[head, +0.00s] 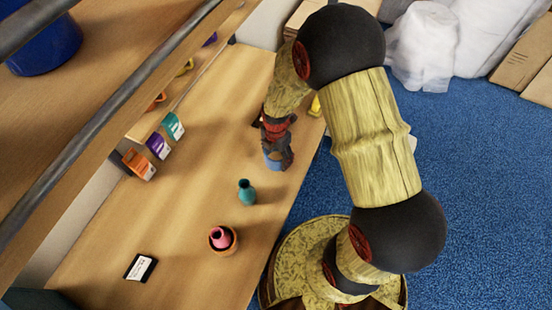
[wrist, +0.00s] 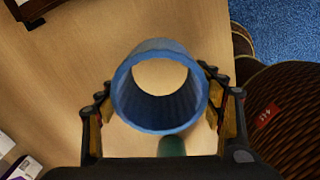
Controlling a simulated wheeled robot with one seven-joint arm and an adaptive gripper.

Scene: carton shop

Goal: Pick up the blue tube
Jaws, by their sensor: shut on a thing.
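The blue tube (wrist: 160,121) is a short open ring seen from above in the wrist view, with the table showing through its hole. My gripper (wrist: 160,110) has a finger on each side of it and is shut on it. In the head view the tube (head: 273,162) shows low between the fingers of my gripper (head: 276,158), at the right part of the wooden table. I cannot tell whether the tube touches the table.
On the table (head: 180,230) stand a teal vase (head: 247,192) and a pink vase in a brown bowl (head: 222,238). A black and white card (head: 140,267) lies near the front. Small boxes (head: 140,164) line the left edge under a shelf (head: 95,85).

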